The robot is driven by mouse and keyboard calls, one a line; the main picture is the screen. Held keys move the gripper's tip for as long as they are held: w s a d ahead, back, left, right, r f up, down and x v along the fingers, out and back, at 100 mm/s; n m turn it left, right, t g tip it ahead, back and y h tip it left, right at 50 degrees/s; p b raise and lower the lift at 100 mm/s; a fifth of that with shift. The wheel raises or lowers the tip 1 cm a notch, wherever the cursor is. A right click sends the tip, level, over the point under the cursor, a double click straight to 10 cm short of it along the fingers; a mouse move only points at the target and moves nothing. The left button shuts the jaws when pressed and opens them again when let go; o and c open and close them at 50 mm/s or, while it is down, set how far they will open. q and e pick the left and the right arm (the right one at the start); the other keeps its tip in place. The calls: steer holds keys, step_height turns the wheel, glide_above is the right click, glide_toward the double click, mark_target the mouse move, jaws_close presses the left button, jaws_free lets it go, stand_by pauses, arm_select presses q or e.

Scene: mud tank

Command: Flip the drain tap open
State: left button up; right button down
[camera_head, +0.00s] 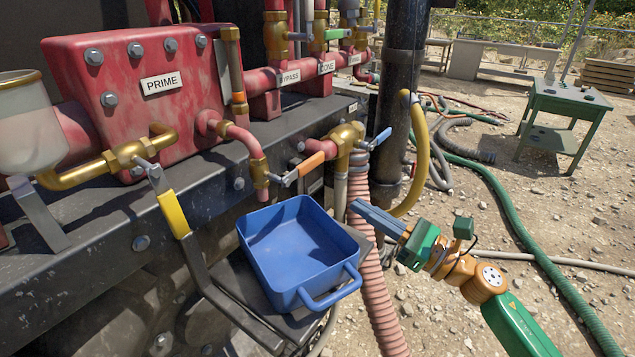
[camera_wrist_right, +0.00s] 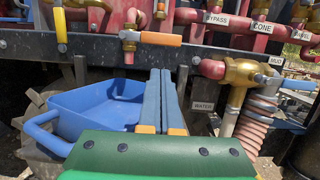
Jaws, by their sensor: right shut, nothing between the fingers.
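The tap with the orange handle (camera_head: 305,167) has a brass body (camera_head: 259,176) and hangs on a short red pipe above a blue tray. Its handle points sideways to the right. It also shows in the right wrist view, with the brass body (camera_wrist_right: 130,38) at the left and the orange handle (camera_wrist_right: 161,39) level. My right gripper (camera_head: 354,207) is shut and empty, below and right of the handle and apart from it. In the wrist view its blue-grey fingers (camera_wrist_right: 160,73) point toward the handle from below. My left gripper is not in view.
The blue tray (camera_head: 300,297) sits under the tap, left of my right gripper. A ribbed pink hose (camera_head: 375,290) hangs close behind my fingers. A brass valve with a blue lever (camera_head: 380,137) is right of the orange handle. A yellow-gripped lever (camera_head: 173,214) stands left.

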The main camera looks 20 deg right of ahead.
mark_target(304, 169)
steer(key=shift+d, duration=0.1)
steer(key=p+x, duration=0.4)
steer(key=x, duration=0.6)
steer(key=shift+w+d+r+n+b, duration=0.1)
steer(key=shift+r+n+b, duration=0.1)
steer(key=shift+n+b, duration=0.3)
